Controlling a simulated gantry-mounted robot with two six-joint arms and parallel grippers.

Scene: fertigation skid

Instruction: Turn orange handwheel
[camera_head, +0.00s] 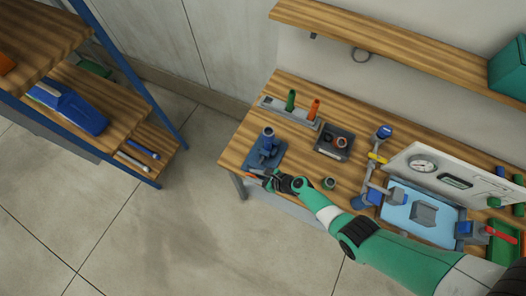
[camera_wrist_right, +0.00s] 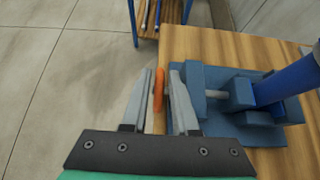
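The orange handwheel (camera_wrist_right: 158,90) shows edge-on in the right wrist view, at the front side of a blue valve body (camera_wrist_right: 240,92) with a grey stem. In the head view the blue valve body (camera_head: 265,152) sits on the wooden bench near its left end, and the wheel is mostly hidden by my gripper. My right gripper (camera_wrist_right: 161,88) has one finger on each side of the wheel rim, and it also shows in the head view (camera_head: 262,178). A narrow gap seems to remain beside the rim, so the fingers look open around it. My left gripper is not in view.
The wooden bench (camera_head: 240,142) holds a grey rack (camera_head: 274,106) with green and orange handles, a dark tray (camera_head: 325,148), a small round cup (camera_head: 329,183) and a white gauge panel (camera_head: 455,178). A blue-framed shelf (camera_head: 165,120) stands left. Floor between them is clear.

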